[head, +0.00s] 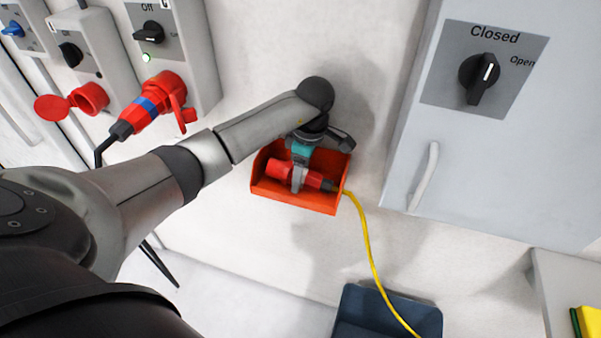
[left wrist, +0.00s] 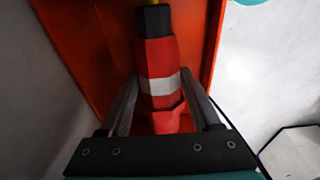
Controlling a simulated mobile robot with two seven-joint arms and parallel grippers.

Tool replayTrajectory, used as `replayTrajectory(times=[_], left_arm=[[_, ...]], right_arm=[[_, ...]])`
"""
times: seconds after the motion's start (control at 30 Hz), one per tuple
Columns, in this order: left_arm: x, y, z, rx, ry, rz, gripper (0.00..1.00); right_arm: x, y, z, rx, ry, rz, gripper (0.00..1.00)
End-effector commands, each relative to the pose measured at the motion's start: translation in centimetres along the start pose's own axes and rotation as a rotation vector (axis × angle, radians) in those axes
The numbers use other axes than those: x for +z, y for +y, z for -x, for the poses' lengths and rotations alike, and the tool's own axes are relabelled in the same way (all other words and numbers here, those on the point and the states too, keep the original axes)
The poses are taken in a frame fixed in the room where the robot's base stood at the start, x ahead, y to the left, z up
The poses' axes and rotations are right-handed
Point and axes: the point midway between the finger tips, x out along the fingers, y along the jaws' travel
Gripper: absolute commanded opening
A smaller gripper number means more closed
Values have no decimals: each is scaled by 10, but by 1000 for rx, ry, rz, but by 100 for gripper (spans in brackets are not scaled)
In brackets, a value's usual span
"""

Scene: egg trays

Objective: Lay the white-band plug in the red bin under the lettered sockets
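The red plug with a white band (left wrist: 160,86) is inside the orange-red bin (head: 319,199), which is fixed to the wall; the plug also shows in the head view (head: 281,171). Its dark end and yellow cable point right in the head view. My left gripper (head: 298,180) reaches down into the bin, one finger on each side of the plug at the band. Whether the plug rests on the bin floor is hard to tell. My right gripper is not in view.
A blue-banded red plug (head: 148,104) sits in a socket box (head: 192,60) at upper left, beside another red socket (head: 88,98). A grey cabinet (head: 400,160) with a handle stands right. The yellow cable (head: 366,245) runs down to a dark blue crate (head: 350,300).

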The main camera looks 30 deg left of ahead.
Motion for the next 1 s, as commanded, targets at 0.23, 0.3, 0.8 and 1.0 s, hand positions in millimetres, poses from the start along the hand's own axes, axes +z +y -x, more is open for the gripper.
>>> replayTrajectory(times=[0.23,0.3,0.8,1.0], left_arm=[[0,0,0,0,0,0,89],[0,0,0,0,0,0,89],[0,1,54,6,0,-1,89],[0,1,103,6,0,-1,89]], right_arm=[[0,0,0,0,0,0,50],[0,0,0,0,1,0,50],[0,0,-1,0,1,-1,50],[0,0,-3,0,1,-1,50]])
